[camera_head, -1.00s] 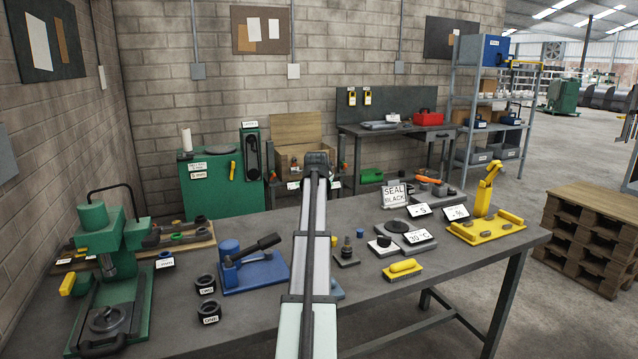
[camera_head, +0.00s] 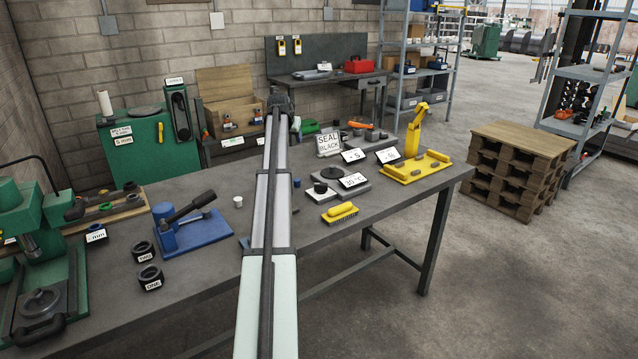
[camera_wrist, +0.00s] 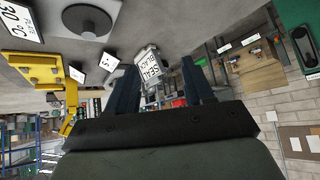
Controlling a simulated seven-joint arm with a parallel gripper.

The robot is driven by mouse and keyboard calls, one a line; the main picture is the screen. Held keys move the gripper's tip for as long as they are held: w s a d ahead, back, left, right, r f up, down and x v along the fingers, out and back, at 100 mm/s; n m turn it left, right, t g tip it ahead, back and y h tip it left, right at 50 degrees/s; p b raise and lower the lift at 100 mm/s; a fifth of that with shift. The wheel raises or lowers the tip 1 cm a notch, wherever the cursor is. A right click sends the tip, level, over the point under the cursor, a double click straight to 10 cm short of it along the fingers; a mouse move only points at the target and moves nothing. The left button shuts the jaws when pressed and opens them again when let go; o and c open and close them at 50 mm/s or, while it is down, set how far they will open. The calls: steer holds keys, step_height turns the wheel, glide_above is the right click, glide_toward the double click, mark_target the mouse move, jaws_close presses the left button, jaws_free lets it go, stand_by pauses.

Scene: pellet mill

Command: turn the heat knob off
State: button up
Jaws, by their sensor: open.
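A low grey plate unit with a round dark disc (camera_head: 333,172) on top stands on the bench right of my arm in the head view. A "30 °C" card (camera_head: 353,180) stands at its front, and a small black round piece (camera_head: 320,187) sits on a pale base beside it. I cannot tell whether that piece is the heat knob. The wrist view shows the disc (camera_wrist: 88,21) and the card (camera_wrist: 20,22) at upper left, apart from my fingers. My gripper (camera_wrist: 160,85) is open, nothing visible between its fingers; a "SEAL BLACK" card (camera_wrist: 150,68) appears beyond them.
A yellow fixture (camera_head: 416,160) stands right of the plate unit, and a yellow brush (camera_head: 341,212) lies in front. A blue lever press (camera_head: 187,228) and black rings (camera_head: 150,277) are left of my arm. A pallet stack (camera_head: 520,165) stands beyond the bench.

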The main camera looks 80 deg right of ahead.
steer(key=s+n+g+y, duration=0.1)
steer(key=n, duration=0.1)
steer(key=n+g+y, duration=0.4)
steer(key=n+y, duration=0.3)
steer(key=n, duration=1.1)
glide_toward(320, 184)
steer(key=x, duration=0.9)
steer(key=shift+d, duration=0.1)
steer(key=shift+c, duration=0.4)
jaws_close()
